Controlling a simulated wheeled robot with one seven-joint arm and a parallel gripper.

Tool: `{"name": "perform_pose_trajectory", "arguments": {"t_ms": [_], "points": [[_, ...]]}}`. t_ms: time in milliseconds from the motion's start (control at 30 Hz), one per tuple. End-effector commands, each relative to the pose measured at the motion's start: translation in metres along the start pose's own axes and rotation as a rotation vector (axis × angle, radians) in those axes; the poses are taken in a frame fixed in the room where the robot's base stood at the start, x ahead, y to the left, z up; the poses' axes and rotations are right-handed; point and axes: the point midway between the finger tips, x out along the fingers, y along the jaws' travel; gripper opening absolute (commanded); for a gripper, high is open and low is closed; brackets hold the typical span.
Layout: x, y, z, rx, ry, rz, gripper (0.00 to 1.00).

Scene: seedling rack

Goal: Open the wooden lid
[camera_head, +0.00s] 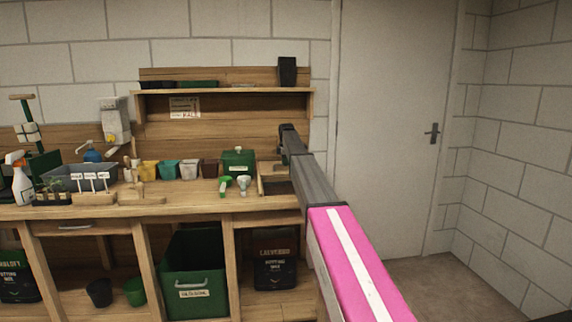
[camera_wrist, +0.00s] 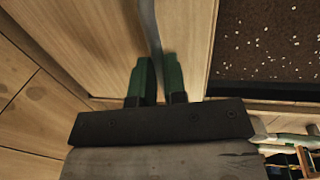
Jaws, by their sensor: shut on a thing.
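In the wrist view, my gripper (camera_wrist: 157,68) has its two green fingers close together around a thin grey curved strip, which looks like the handle (camera_wrist: 150,24) of the lid. A pale wooden panel, seemingly the wooden lid (camera_wrist: 85,38), lies beside and behind the fingers. Right of it is dark soil with white specks (camera_wrist: 268,40), inside a wooden frame. In the head view, the wooden box (camera_head: 266,181) at the bench's right end shows a dark interior. My arm hides the gripper and most of the lid there, so the lid's angle cannot be told.
A green box (camera_head: 239,161) stands left of the wooden box on the bench (camera_head: 130,211), with green and white hand tools in front. Several small pots and labelled blocks stand further left. A shelf (camera_head: 225,91) runs above. A white door (camera_head: 390,130) and clear floor are at right.

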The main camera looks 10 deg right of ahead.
Motion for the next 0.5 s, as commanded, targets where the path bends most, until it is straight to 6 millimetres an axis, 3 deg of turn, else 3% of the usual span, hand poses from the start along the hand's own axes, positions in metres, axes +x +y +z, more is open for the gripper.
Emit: {"name": "perform_pose_trajectory", "arguments": {"t_ms": [233,300,333,500], "points": [[-0.0002,-0.0001,0.0000,0.000,0.000,0.001,0.00],[-0.0002,-0.0002,0.0000,0.000,0.000,0.000,0.29],[-0.0002,-0.0002,0.0000,0.000,0.000,0.000,0.38],[-0.0002,-0.0003,0.0000,0.000,0.000,0.000,0.38]]}}
